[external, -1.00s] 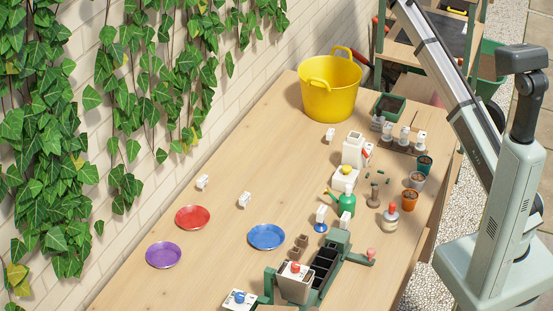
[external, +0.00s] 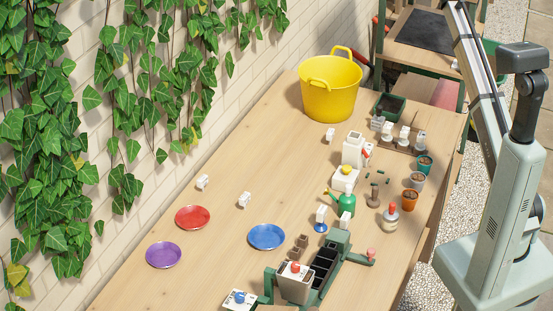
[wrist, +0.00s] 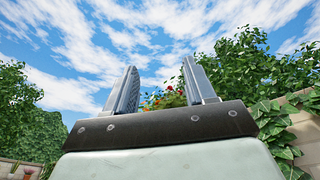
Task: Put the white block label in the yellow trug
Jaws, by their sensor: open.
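The yellow trug (external: 328,100) stands upright at the far end of the wooden table, with a handle at each side; its inside is only partly visible. Three small white block-like pieces stand on the table: one (external: 202,181) above the red saucer, one (external: 244,200) to its right, and one (external: 330,134) just below the trug. Their markings are too small to read, and I cannot tell which is the named label. My gripper (wrist: 158,80) is open and empty in the wrist view, with sky and leaves behind its fingers. It is out of the external view.
Red (external: 193,217), purple (external: 163,255) and blue (external: 267,237) saucers lie at the left and middle. A green watering can (external: 345,204), white containers (external: 353,150) and several small pots crowd the right. Ivy hangs on the left wall. The table's left middle is mostly clear.

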